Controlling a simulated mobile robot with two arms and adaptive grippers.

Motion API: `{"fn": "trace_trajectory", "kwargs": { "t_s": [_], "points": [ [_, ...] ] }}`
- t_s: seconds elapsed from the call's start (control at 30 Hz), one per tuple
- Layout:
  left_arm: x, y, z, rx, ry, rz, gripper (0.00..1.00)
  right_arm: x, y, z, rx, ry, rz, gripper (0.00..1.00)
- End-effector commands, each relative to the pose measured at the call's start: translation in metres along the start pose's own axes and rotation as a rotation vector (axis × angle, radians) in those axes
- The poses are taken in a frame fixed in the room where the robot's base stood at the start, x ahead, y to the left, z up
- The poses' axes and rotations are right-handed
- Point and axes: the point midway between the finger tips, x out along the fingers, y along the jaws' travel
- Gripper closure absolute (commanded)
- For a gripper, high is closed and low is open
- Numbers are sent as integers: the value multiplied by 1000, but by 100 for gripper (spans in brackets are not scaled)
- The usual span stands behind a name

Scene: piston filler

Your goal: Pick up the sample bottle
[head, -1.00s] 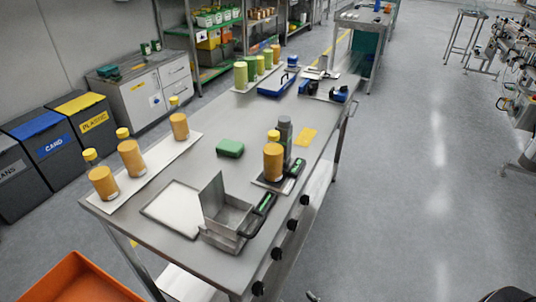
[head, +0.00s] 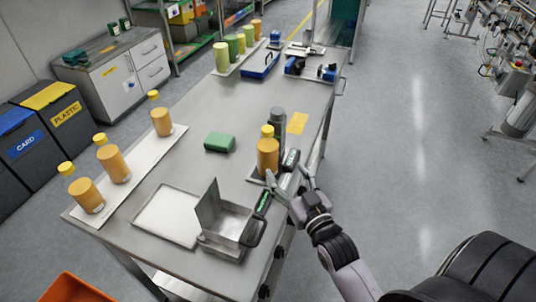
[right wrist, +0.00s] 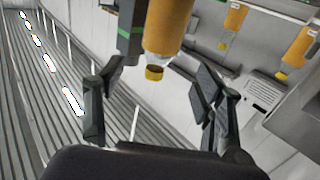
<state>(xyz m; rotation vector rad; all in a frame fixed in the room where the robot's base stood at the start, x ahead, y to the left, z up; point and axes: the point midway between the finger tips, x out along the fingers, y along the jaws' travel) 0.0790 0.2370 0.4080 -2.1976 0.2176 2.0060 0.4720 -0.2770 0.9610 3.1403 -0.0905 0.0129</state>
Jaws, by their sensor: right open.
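An orange bottle with a yellow cap (head: 267,157), which I take as the sample bottle, stands upright on a small scale at the table's right edge. My right gripper (head: 288,178) is open and empty close in front of it, its fingers reaching toward the bottle. In the right wrist view, which looks inverted, the orange bottle (right wrist: 167,25) lies beyond the open fingers of the right gripper (right wrist: 152,92), with its yellow cap pointing down. I see no clear contact. My left gripper is not in view.
A dark grey container (head: 278,123) stands right behind the bottle. An open metal box (head: 226,222) and a flat tray (head: 168,214) lie nearer. A green block (head: 219,142) lies left of the bottle. More orange bottles stand on a white mat (head: 134,183) at left.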

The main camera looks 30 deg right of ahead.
Motion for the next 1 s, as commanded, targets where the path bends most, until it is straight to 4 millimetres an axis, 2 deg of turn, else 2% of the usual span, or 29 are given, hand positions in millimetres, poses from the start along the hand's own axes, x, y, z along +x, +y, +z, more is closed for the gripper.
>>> {"fn": "trace_trajectory", "kwargs": {
  "t_s": [0.1, 0.23, 0.5, 0.8, 1.0],
  "points": [
    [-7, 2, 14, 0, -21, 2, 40, 25, 0, -3, 0, 3, 0, 37],
    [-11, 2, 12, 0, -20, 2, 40, 46, 0, -2, 0, 1, 0, 37],
    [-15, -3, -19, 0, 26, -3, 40, 66, 0, -2, 0, 0, 0, 37],
    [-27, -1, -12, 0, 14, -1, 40, 106, -2, -2, 0, 0, -1, 37],
    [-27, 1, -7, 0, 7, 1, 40, 112, -2, 0, 0, -1, -1, 37]
  ]
}}
